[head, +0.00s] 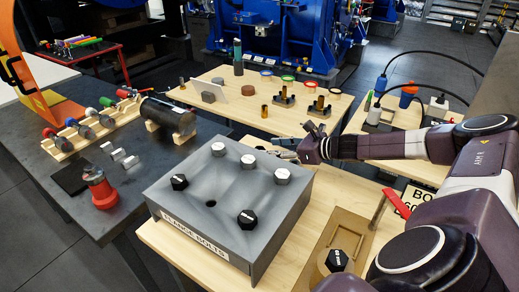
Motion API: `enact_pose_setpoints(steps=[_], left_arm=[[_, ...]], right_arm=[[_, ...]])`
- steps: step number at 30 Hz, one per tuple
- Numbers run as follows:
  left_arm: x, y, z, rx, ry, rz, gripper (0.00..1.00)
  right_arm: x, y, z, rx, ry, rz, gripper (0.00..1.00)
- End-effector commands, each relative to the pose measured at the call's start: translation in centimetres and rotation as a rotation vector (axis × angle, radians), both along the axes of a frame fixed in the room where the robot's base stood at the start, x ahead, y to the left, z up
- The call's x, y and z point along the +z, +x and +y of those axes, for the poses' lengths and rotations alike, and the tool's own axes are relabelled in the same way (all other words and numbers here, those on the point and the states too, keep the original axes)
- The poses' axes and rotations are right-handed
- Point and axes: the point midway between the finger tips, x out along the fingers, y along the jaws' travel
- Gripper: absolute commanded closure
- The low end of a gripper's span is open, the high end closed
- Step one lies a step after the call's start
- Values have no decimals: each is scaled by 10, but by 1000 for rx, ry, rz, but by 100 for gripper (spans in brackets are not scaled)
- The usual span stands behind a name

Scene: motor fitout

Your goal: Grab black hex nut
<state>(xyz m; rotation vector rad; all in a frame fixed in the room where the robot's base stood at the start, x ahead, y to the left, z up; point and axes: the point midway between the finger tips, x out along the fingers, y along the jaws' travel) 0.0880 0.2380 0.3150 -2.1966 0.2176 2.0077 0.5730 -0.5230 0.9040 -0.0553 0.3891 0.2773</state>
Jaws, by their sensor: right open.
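A black hex piece (336,260) with white marking sits in a recess of a wooden tray (313,272) at the lower right. Two more black hex heads stand on the grey block labelled "FLANGE BOLTS" (175,205), one at its left (179,181) and one near its front right (247,219). Which one is the task's nut I cannot tell. My right gripper (284,148) is open above the block's far right edge, its fingers pointing left near the silver hex heads (282,176). No black hex piece is between its fingers. My left gripper is not in view.
A red bottle-like tool (101,190) stands on the dark table at left. A further wooden table (233,105) holds small parts. Cables hang at right.

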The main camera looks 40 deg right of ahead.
Motion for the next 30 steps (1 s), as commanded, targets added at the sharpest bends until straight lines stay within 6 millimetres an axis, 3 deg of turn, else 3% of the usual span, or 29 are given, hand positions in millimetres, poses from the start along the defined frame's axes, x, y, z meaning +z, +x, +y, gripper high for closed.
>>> enact_pose_setpoints(steps=[3,9,18,30], left_arm=[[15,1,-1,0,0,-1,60],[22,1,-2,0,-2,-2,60],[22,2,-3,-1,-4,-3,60],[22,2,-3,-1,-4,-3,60]], right_arm=[[-4,14,8,2,4,-2,53],[-15,32,12,0,0,-1,53],[-19,35,13,0,0,1,53],[-19,35,13,1,0,1,97]])
